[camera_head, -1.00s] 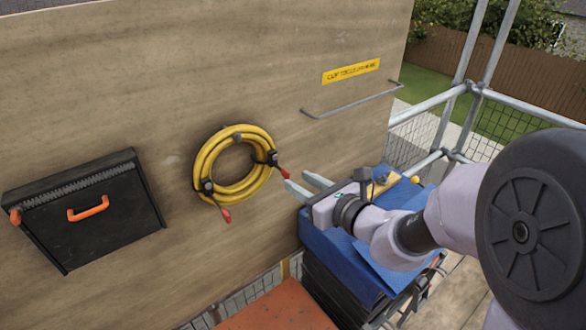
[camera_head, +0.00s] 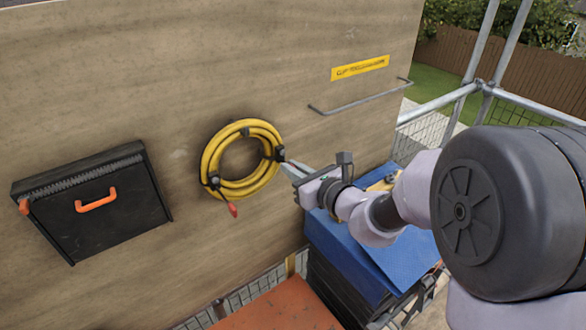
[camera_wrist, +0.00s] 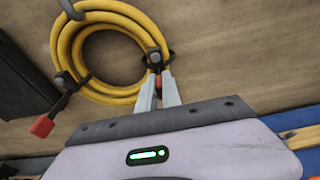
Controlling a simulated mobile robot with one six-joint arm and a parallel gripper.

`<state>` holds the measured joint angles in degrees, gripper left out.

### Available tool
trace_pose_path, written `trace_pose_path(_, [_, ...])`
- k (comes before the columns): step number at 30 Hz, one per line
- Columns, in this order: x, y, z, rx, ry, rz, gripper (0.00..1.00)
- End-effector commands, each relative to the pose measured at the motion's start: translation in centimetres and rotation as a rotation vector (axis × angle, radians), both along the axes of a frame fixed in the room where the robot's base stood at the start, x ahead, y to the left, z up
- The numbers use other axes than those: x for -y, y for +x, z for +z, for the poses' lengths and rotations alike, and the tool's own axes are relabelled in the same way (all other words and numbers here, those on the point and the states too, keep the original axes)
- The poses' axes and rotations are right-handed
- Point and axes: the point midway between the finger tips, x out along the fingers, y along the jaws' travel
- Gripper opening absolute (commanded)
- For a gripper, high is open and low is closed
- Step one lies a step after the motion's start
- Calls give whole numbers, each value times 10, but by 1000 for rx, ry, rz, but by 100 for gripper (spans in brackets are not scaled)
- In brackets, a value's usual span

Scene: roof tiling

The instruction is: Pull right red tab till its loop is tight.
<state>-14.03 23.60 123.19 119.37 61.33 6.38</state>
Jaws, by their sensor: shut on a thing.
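A coiled yellow hose (camera_head: 208,160) hangs on the wooden panel, held by black straps. The right strap (camera_head: 279,153) is at the coil's right side, and its red tab is mostly hidden between my fingers. A bit of the right red tab (camera_wrist: 158,82) shows in the wrist view. My gripper (camera_head: 287,166) is at the coil's right edge, shut on that tab. The fingers (camera_wrist: 159,90) reach up to the strap in the wrist view. The left red tab (camera_head: 233,210) hangs free below the coil, and it also shows in the wrist view (camera_wrist: 42,126).
A black case (camera_head: 95,200) with orange handles is on the panel at left. A metal rail (camera_head: 362,97) and yellow sign (camera_head: 360,67) are at upper right. A blue-covered stack (camera_head: 345,245) stands below my arm. An orange surface (camera_head: 285,308) is at the bottom.

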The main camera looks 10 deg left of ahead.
Motion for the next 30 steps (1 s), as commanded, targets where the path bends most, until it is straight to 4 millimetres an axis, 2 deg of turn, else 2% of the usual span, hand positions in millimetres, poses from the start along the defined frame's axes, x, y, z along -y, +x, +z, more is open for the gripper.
trace_pose_path(21, [26,-23,0,0,0,-1,0])
trace_pose_path(28, [27,-24,0,0,0,0,0])
trace_pose_path(29, [27,-24,0,0,0,0,14])
trace_pose_path(30, [27,-24,0,0,0,0,22])
